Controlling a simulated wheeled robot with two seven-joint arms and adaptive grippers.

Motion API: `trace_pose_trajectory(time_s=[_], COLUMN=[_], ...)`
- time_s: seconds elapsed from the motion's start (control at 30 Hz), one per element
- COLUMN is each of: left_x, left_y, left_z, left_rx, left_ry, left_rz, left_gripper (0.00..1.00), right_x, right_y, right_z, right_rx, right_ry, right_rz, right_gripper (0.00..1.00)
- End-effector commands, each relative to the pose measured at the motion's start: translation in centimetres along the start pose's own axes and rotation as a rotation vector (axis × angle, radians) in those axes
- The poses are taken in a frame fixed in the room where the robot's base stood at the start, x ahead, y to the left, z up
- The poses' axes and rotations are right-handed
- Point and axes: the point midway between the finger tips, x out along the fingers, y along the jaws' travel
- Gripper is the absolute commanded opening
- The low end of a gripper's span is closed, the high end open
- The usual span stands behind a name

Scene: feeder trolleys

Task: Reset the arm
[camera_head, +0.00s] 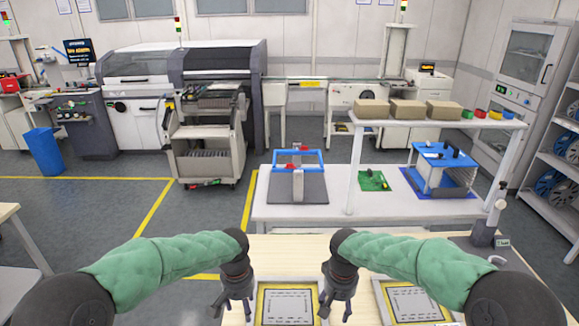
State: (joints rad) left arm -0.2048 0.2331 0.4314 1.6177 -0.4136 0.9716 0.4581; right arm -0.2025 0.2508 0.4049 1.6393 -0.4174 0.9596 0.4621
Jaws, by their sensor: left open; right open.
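My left gripper (236,309) hangs pointing down over the left edge of a yellow-bordered plate on the wooden table. Its jaws are open and I see nothing between them. My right gripper (336,309) also points down, beside the right edge of the same plate, open with nothing seen in it. Both arms are in green sleeves and bend inward from the two sides. The left yellow-bordered plate (287,307) lies between the grippers. A second yellow-bordered plate (412,300) lies to the right, partly hidden by my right arm.
A wooden table (290,247) is in front of me. Behind it stands a white table (270,215) with a blue frame (297,161), a green board (373,180) and a blue-topped stand (445,156). A feeder trolley (205,155) stands at the machine. A blue bin (44,152) is left.

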Motion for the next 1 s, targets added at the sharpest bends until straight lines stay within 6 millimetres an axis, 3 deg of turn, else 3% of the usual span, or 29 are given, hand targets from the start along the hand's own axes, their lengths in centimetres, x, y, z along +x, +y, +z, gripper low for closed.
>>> trace_pose_trajectory(time_s=[0.33,0.57,0.77,0.9,1.0], left_x=[6.7,13.5,22.7,29.4,32.7], left_y=[1.1,2.1,3.1,3.5,3.4], left_z=[1.4,3.4,7.9,12.6,15.8], left_rx=[0.019,0.019,-0.020,-0.083,-0.130], left_ry=[-0.028,-0.046,-0.060,-0.051,-0.038], left_rz=[0.076,0.161,0.270,0.334,0.352], left_gripper=[0.60,0.60,0.60,0.60,0.60], right_x=[6.6,13.4,22.5,29.1,32.4], right_y=[-1.0,-2.1,-3.1,-3.5,-3.5], right_z=[1.4,3.5,8.0,12.7,15.8], right_rx=[-0.017,-0.018,0.021,0.084,0.131], right_ry=[-0.027,-0.046,-0.060,-0.051,-0.038], right_rz=[-0.077,-0.162,-0.271,-0.334,-0.353], right_gripper=[0.60,0.60,0.60,0.60,0.60])
